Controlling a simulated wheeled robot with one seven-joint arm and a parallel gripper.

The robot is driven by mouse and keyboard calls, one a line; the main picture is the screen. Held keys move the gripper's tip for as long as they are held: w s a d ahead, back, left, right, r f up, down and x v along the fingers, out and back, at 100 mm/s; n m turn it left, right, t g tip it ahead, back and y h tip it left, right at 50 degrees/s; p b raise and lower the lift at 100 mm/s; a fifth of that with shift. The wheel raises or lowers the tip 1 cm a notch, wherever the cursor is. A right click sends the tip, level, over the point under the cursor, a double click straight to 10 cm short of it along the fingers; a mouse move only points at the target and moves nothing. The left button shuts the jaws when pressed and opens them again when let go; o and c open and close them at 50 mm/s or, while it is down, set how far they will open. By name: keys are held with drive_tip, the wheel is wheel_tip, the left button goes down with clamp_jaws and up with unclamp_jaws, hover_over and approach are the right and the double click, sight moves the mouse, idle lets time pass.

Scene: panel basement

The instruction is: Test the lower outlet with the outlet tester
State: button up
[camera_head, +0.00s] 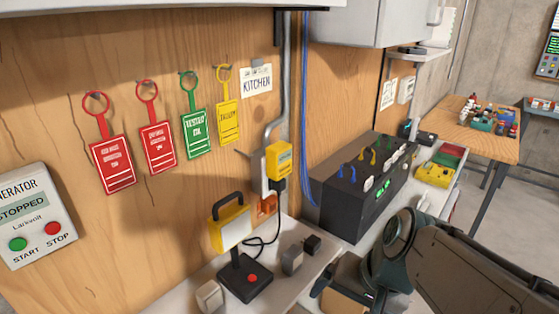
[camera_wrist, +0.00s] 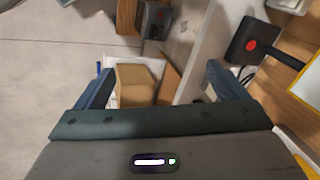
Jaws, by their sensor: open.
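A yellow device with a small screen (camera_head: 279,160) is upright at the wall outlet position, with a black plug and cord below it; I cannot tell for sure whether it is the outlet tester. The orange lower outlet (camera_head: 266,204) is just below and left of it, partly hidden behind the lamp and cord. Small grey (camera_head: 292,260), black (camera_head: 312,243) and white (camera_head: 209,296) blocks stand on the shelf. My gripper (camera_head: 343,288) is at the lower right, away from the outlets. In the wrist view its fingers (camera_wrist: 160,82) are spread wide, with nothing held between them.
A yellow work lamp (camera_head: 231,226) with a black, red-buttoned base (camera_head: 245,278) stands on the white shelf. A black power box (camera_head: 358,190) is to the right. A cardboard box (camera_wrist: 137,84) lies below my fingers. Tags and a generator panel (camera_head: 37,216) are on the wall.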

drive_tip(key=w+a+r+m+y, duration=0.2)
drive_tip(key=w+a+m+y, duration=0.2)
drive_tip(key=a+m+y, duration=0.15)
drive_tip(key=m+t+y+p, duration=0.1)
drive_tip(key=m+t+y, duration=0.65)
drive_tip(key=m, duration=0.85)
approach(285, 172)
drive_tip(key=a+t+h, duration=0.1)
drive_tip(key=a+h, duration=0.1)
drive_tip(key=shift+s+d+r, duration=0.1)
drive_tip(key=shift+d+r, duration=0.1)
drive_tip(key=shift+r, duration=0.25)
drive_tip(key=shift+a, duration=0.1)
drive_tip(key=shift+b+x, duration=0.65)
drive_tip(key=shift+x, duration=3.8)
drive_tip(key=shift+b, duration=0.45)
